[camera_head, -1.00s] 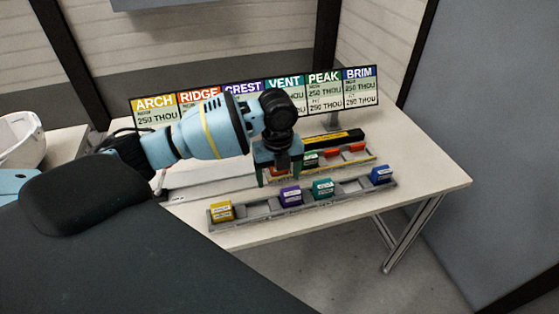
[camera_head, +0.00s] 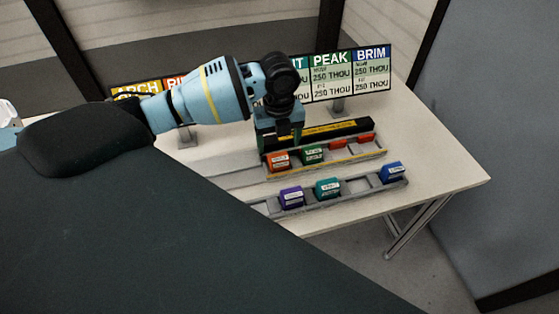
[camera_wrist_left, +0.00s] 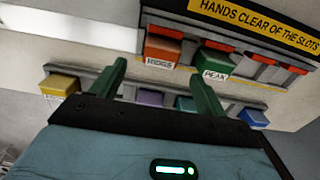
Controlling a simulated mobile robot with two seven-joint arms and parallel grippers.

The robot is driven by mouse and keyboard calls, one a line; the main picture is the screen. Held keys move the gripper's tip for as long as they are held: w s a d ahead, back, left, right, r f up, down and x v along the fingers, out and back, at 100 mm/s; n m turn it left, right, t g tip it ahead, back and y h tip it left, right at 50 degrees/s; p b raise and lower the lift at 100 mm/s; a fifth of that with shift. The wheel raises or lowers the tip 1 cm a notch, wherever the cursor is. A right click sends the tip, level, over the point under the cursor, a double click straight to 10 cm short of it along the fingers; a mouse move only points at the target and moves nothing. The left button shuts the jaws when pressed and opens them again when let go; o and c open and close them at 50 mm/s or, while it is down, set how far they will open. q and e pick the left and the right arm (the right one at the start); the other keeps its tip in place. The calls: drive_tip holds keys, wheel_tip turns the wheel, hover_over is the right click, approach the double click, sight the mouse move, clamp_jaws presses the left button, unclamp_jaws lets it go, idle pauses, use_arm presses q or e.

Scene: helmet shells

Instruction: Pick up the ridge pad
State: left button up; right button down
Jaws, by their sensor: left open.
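The ridge pad is an orange-red block (camera_head: 278,161) in the left end of the back rack. In the left wrist view the pad (camera_wrist_left: 162,50), labelled RIDGE, shows beyond my fingertips and roughly between them. My left gripper (camera_head: 280,143) is open and empty, pointing down just above and behind the pad in the head view. Its two green fingers also show in the left wrist view (camera_wrist_left: 158,72). They look apart from the pad, but the exact gap is hard to tell. My right gripper is not in view.
A green peak pad (camera_head: 312,153) sits right beside the ridge pad. The front rack holds purple (camera_head: 291,197), teal (camera_head: 328,188) and blue (camera_head: 392,172) pads, and a yellow pad (camera_wrist_left: 60,84). A yellow-and-black warning bar (camera_wrist_left: 255,20) runs behind the back rack.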

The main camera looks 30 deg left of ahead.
sight(279, 156)
use_arm(q)
drive_tip(key=shift+w+f, duration=0.15)
drive_tip(key=shift+f, duration=3.25)
drive_tip(key=shift+c, duration=0.4)
drive_tip(key=c, duration=1)
